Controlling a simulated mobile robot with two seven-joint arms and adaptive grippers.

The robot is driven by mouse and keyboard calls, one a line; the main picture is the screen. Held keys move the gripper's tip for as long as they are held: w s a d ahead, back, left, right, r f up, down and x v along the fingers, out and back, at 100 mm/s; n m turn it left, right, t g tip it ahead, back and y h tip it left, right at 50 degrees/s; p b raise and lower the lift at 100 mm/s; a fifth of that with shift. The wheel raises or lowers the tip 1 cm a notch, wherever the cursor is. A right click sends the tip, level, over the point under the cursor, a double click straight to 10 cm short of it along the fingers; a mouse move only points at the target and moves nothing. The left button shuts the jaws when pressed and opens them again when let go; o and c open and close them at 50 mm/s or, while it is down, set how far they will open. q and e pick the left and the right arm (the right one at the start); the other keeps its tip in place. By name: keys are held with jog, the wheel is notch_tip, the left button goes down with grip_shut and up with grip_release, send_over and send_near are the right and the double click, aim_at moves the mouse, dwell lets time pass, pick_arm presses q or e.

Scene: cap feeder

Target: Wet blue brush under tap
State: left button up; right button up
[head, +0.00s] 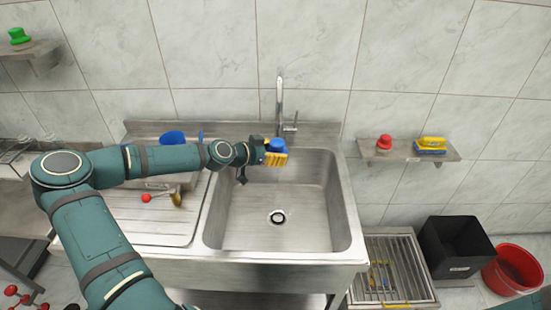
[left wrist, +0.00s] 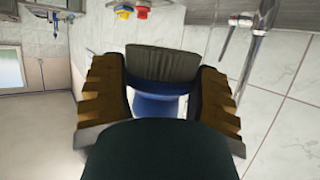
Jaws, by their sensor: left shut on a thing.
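The blue brush (head: 278,145) is held over the back of the steel sink basin, in front of and below the tap. My left gripper (head: 274,157), with yellow-brown ridged fingers, is shut on the brush. In the left wrist view the blue brush (left wrist: 158,105) sits between the two fingers (left wrist: 160,100), with a grey bristle-like part beyond it. The metal tap (head: 280,98) rises behind the basin with its lever at the right. It also shows in the left wrist view (left wrist: 262,22). No water stream can be made out. My right gripper is not in view.
The sink (head: 315,240) has an empty basin with a drain. On the drainboard lie a red-ended tool (head: 147,198) and a blue bowl (head: 172,137). A right shelf (head: 450,155) holds a red brush (head: 384,142) and sponges (head: 431,145). Bins (head: 455,245) stand at lower right.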

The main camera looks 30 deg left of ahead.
pick_arm(q)
jog(key=shift+w+a+f, duration=0.2)
jog(key=shift+w+a, duration=0.3)
jog(key=shift+w, duration=0.15)
jog(key=shift+w+a+f+b, duration=0.2)
jog(key=shift+w+a+b, duration=0.4)
jog(key=shift+w+b, duration=0.15)
jog(key=shift+w+a+f+b, duration=0.15)
jog(key=shift+w+a+b, duration=0.45)
jog(key=shift+w, duration=0.15)
jog(key=shift+s+d+p, duration=0.2)
jog(key=shift+s+d, duration=0.65)
jog(key=shift+s, duration=0.2)
jog(key=shift+s+d+p, duration=0.15)
jog(key=shift+s+d, duration=0.65)
jog(key=shift+s, duration=0.25)
jog(key=shift+s+d+p, duration=0.2)
jog(key=shift+s+d, duration=0.65)
jog(key=shift+s, duration=0.2)
jog(key=shift+r, duration=0.1)
